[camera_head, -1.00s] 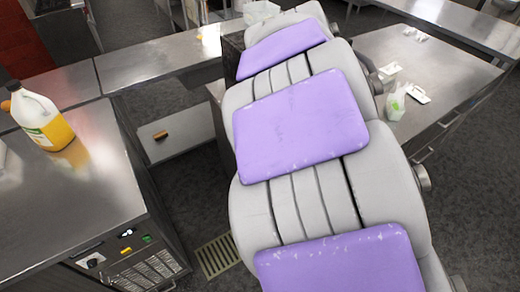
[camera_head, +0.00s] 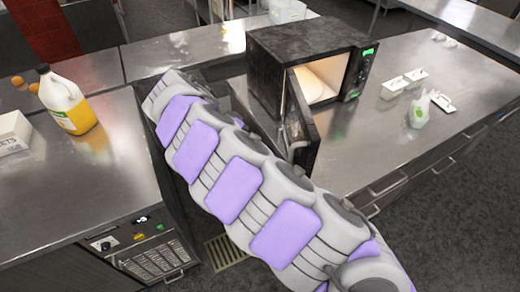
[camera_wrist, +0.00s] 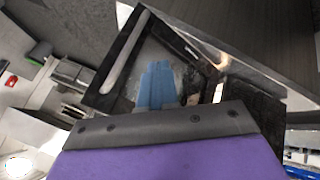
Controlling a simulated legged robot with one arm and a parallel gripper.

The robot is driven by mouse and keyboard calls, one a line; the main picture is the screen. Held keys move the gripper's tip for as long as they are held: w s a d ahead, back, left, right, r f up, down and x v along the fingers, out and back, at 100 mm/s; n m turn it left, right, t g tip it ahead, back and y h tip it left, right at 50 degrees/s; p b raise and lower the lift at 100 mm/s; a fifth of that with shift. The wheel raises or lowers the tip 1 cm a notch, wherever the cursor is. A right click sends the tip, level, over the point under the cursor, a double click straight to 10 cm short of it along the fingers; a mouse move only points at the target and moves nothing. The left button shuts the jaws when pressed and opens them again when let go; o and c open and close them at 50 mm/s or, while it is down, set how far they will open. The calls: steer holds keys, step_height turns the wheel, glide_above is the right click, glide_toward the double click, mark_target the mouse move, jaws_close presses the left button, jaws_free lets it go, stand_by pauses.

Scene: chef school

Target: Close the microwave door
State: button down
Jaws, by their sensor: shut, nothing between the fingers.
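The microwave (camera_head: 297,52) stands on the steel counter in the head view, with its lit inside and a pale plate showing. Its door (camera_head: 303,125) is open and swung out toward me, with a handle (camera_head: 297,148) on its outer face. My arm passes in front and to the left of the door and hides part of it. My gripper's fingers cannot be made out in the head view. In the wrist view my gripper (camera_wrist: 158,70) shows as blue fingers, shut and empty, in front of a dark framed panel (camera_wrist: 108,88) that looks like the door. Contact cannot be told.
A juice jug (camera_head: 68,102) and a white box (camera_head: 12,132) stand on the left counter (camera_head: 110,180). White containers (camera_head: 404,84) and a small bag (camera_head: 420,110) lie right of the microwave. A gap with dark floor lies between the counters.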

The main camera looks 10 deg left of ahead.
steer(key=d+f+b, duration=0.2)
steer(key=d+f, duration=0.5)
steer(key=d, duration=0.2)
steer(key=shift+w+d, duration=0.15)
steer(key=shift+w, duration=0.05)
steer(key=shift+f, duration=0.1)
stand_by(0.4)
